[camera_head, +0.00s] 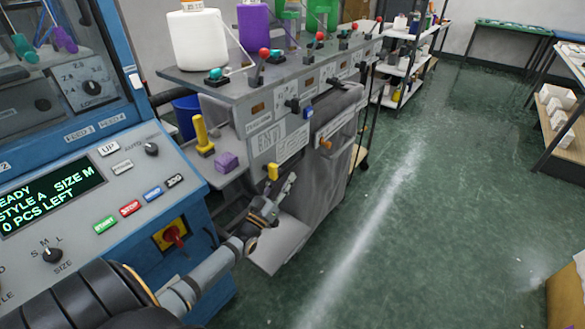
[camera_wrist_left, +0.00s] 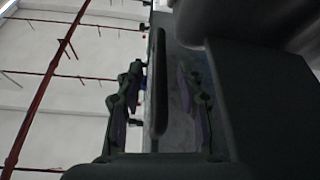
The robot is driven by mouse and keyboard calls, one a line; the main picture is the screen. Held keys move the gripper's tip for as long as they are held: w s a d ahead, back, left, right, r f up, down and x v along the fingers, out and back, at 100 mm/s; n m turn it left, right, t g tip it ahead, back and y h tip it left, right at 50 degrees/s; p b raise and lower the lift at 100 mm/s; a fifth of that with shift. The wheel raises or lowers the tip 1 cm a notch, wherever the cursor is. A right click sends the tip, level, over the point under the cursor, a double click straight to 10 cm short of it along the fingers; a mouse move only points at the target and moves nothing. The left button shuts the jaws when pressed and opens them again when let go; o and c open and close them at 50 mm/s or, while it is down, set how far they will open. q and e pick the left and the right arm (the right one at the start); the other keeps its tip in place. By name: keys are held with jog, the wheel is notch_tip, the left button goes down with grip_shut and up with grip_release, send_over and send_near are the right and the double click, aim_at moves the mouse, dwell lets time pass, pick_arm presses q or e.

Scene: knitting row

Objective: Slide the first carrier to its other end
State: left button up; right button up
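The grey knitting machine (camera_head: 225,90) stands in the middle of the head view. A yellow block-like knob (camera_head: 272,172) sits low on its front, and a blue knob (camera_head: 308,113) and an orange knob (camera_head: 325,143) are farther along. I cannot tell for sure which is the first carrier. My left gripper (camera_head: 287,185) is just below and right of the yellow knob, close to the machine front; contact is unclear. In the left wrist view its fingers (camera_wrist_left: 160,100) stand apart, with a dark bar (camera_wrist_left: 160,80) showing between them. My right gripper is not in view.
A blue control cabinet (camera_head: 150,190) with buttons and a red switch stands close at left. Shelves (camera_head: 405,70) stand behind. The green floor (camera_head: 430,230) at right is mostly clear.

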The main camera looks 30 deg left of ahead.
aim_at(290, 165)
pick_arm(q)
jog(key=x, duration=0.4)
jog(key=shift+w+r, duration=0.1)
jog(key=shift+w, duration=0.3)
grip_shut()
